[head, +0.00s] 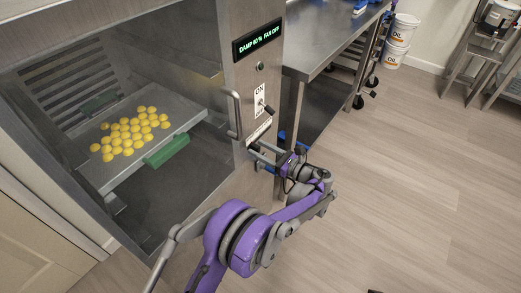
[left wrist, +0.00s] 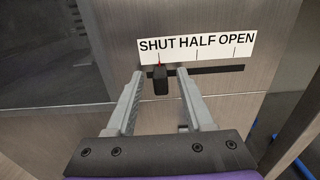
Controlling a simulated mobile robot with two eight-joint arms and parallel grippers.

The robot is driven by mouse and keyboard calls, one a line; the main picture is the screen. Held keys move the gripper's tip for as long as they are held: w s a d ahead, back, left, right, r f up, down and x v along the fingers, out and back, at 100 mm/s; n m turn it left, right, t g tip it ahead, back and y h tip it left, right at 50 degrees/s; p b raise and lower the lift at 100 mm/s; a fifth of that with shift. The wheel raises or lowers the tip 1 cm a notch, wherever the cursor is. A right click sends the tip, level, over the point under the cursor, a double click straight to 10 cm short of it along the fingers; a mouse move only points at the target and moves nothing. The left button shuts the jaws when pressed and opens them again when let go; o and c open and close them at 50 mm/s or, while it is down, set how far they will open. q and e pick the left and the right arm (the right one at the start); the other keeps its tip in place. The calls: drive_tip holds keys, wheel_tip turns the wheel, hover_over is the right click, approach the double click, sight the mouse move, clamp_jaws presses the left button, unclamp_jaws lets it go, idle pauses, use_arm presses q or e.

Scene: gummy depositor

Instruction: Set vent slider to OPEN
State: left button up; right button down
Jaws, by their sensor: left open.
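The vent slider's black knob (left wrist: 160,80) shows in the left wrist view, with a red mark above it, under the SHUT end of a white label (left wrist: 197,47) reading SHUT, HALF, OPEN. Its dark slot (left wrist: 215,70) runs to the right towards OPEN. My left gripper (left wrist: 160,98) is open, with one finger on each side of the knob; I cannot tell whether either touches it. In the head view, my left gripper (head: 256,151) is at the cabinet's front panel, just below the white label (head: 259,132), and hides the knob. My right gripper is not in view.
A display (head: 258,40) reads DAMP 60 % FAN OFF, above a toggle switch (head: 262,104) and a vertical handle (head: 235,115). The open cabinet holds a tray (head: 185,112) of yellow gummies with a green grip.

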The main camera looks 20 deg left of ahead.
use_arm(q)
drive_tip(key=shift+a, duration=0.15)
clamp_jaws()
idle(1.4)
